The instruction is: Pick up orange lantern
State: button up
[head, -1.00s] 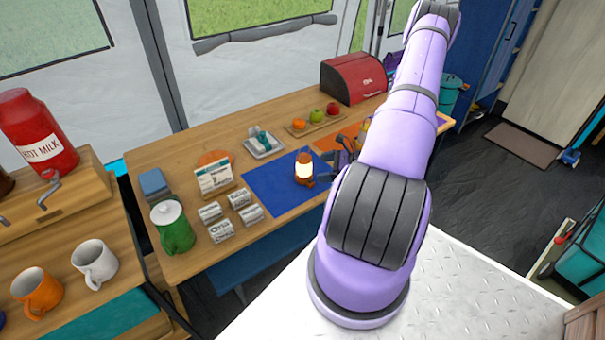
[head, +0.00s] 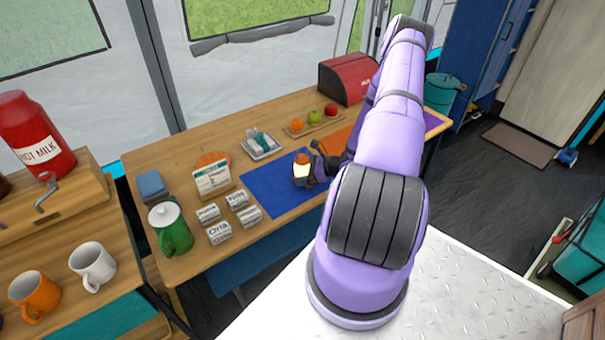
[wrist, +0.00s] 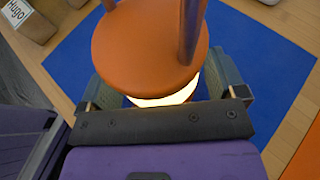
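The lit orange lantern (head: 302,169) stands on the blue mat (head: 265,191) on the wooden table. In the wrist view its round orange top (wrist: 148,45) fills the upper middle, with the glowing glass (wrist: 165,98) below it. My gripper (head: 313,167) is at the lantern, low over the mat. In the wrist view the fingers of my gripper (wrist: 165,88) are wide apart, one on each side of the lantern. I see no clear grip on it. The lantern's base is hidden.
Several small white boxes (head: 219,231) and a green pitcher (head: 170,230) stand to the left on the table. A tray with utensils (head: 262,146) and a fruit board (head: 316,126) lie behind the lantern. A red bread box (head: 345,80) is at the back right.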

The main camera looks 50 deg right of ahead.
aim_at(304, 165)
jog(key=c, duration=1.2)
jog(key=shift+r, duration=0.5)
jog(key=r, duration=0.2)
jog(key=shift+s+r, duration=0.35)
jog(key=s+d+r, duration=0.1)
jog(key=s, duration=1.4)
jog(key=shift+d+r, duration=0.15)
jog(key=shift+r, duration=0.05)
